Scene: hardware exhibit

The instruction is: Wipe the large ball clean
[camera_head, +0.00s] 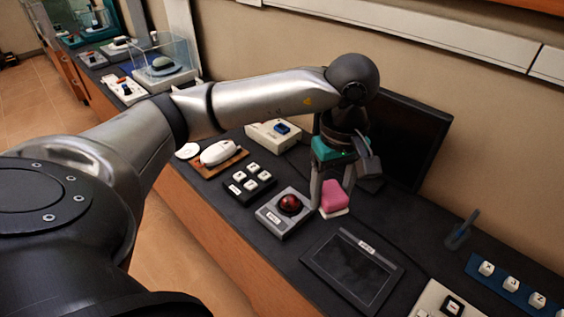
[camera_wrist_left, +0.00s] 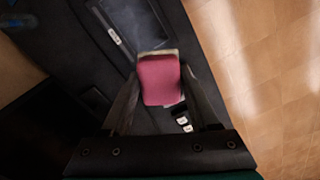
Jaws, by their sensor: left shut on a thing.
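The large ball (camera_head: 290,204) is dark red and sits in a grey trackball housing (camera_head: 270,219) on the dark counter. My left gripper (camera_head: 330,196) is shut on a pink block with a pale underside, the wiper (camera_head: 334,196). The wiper is just right of the ball in the head view and appears apart from it. In the left wrist view the wiper (camera_wrist_left: 160,80) sits between the two fingers (camera_wrist_left: 158,85). The ball is not visible in the wrist view. My right gripper is in neither view.
A dark tablet (camera_head: 352,268) lies right of the trackball. A black monitor (camera_head: 408,140) stands behind my gripper. A keypad (camera_head: 248,184) and a white mouse on a wooden base (camera_head: 219,153) are at left. A blue key strip (camera_head: 510,283) is at far right.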

